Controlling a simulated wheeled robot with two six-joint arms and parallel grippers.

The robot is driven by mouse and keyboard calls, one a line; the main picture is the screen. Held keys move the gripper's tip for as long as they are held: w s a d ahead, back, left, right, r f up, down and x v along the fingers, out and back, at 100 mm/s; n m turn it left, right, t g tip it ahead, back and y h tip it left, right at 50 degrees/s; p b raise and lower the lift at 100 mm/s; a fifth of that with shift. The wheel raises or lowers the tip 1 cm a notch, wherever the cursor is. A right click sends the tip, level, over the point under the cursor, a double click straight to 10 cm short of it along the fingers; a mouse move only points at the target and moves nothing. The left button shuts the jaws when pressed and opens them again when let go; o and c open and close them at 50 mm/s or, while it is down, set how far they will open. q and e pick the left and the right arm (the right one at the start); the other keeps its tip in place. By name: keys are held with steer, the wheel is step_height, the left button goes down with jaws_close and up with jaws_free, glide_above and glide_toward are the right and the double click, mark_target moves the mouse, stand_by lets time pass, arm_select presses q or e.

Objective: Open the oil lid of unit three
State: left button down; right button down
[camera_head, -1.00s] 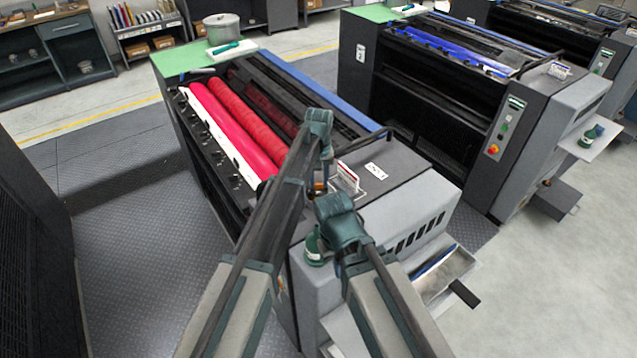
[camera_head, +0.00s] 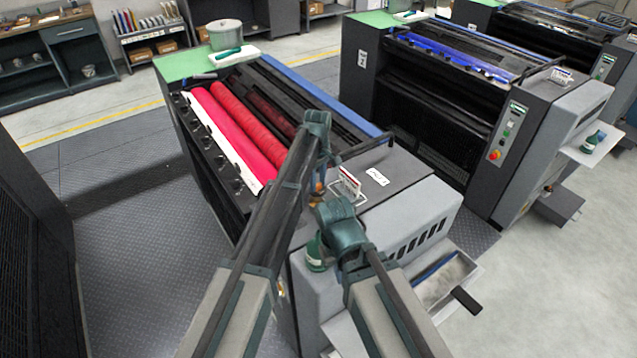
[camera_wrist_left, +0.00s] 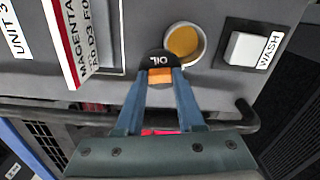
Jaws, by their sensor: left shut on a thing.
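Unit three is the near grey press (camera_head: 420,205), with a red roller (camera_head: 245,125); its "UNIT 3" label (camera_wrist_left: 12,35) shows in the left wrist view. The black oil lid (camera_wrist_left: 157,60), marked "OIL", stands beside a round port (camera_wrist_left: 183,43) with amber oil showing inside, so the port is uncovered. My left gripper (camera_wrist_left: 160,78) is shut on the lid's orange tab (camera_wrist_left: 160,75). In the head view the left gripper (camera_head: 318,192) reaches down to the press top, partly hidden by my arm. My right arm shows, but its gripper is hidden.
A white "WASH" button (camera_wrist_left: 245,48) sits right of the port. A magenta sign in a wire holder (camera_head: 348,185) stands close by. A dark rail (camera_wrist_left: 240,118) runs along the edge. A green bottle (camera_head: 316,252) stands near my right wrist.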

stand_by(0.4)
arm_select(q)
steer(key=c, duration=0.5)
jaws_free()
step_height(320, 180, up, 14)
steer(key=p, duration=1.3)
steer(key=shift+f+p, duration=0.1)
steer(key=shift+p, duration=0.3)
steer(key=shift+f, duration=0.1)
